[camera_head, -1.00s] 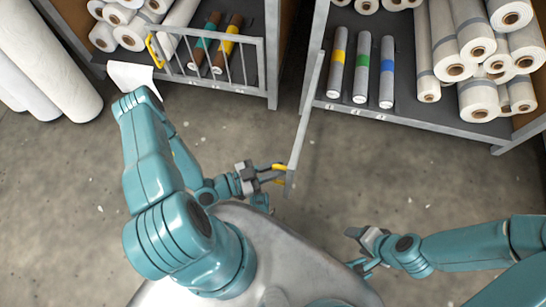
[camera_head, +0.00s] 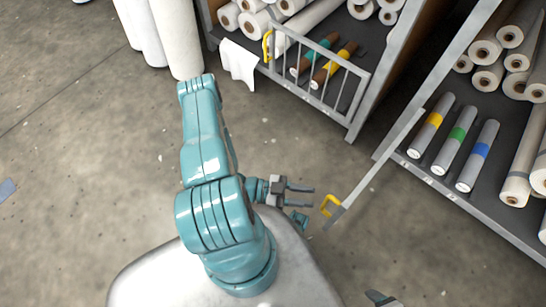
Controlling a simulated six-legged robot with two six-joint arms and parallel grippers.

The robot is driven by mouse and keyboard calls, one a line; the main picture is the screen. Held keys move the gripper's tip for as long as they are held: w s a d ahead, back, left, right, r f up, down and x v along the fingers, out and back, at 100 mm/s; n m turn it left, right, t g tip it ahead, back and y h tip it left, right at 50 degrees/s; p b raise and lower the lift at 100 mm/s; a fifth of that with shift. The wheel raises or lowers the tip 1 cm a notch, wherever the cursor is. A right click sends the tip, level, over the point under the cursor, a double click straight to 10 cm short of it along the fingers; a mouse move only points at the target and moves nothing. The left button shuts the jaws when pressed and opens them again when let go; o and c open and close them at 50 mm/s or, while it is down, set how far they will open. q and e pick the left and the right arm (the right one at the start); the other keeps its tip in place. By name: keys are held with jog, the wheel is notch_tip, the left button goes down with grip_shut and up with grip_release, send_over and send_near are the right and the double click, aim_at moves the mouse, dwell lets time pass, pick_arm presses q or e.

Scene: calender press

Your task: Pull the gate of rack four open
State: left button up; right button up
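The gate (camera_head: 375,168) of the right-hand rack stands swung out from the rack front and shows nearly edge-on. Its yellow handle (camera_head: 330,205) is at the free end, close to my body. My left gripper (camera_head: 312,197) is just left of the handle, with its two fingers apart and nothing between them. A small gap separates the fingertips from the handle. Of my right gripper (camera_head: 382,298) only a dark tip shows at the bottom edge, so its state is hidden. I cannot read a rack number.
The right-hand rack (camera_head: 440,184) holds grey rolls with yellow, green and blue bands, and pale rolls. The left rack's barred gate (camera_head: 316,75) is closed, with a white sheet (camera_head: 239,64) hanging beside it. Tall white rolls stand at the upper left. The floor between is clear.

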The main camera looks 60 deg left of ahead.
pick_arm(q)
jog(key=v, duration=0.9)
jog(key=shift+s+a+p, duration=0.2)
jog(key=shift+p, duration=0.15)
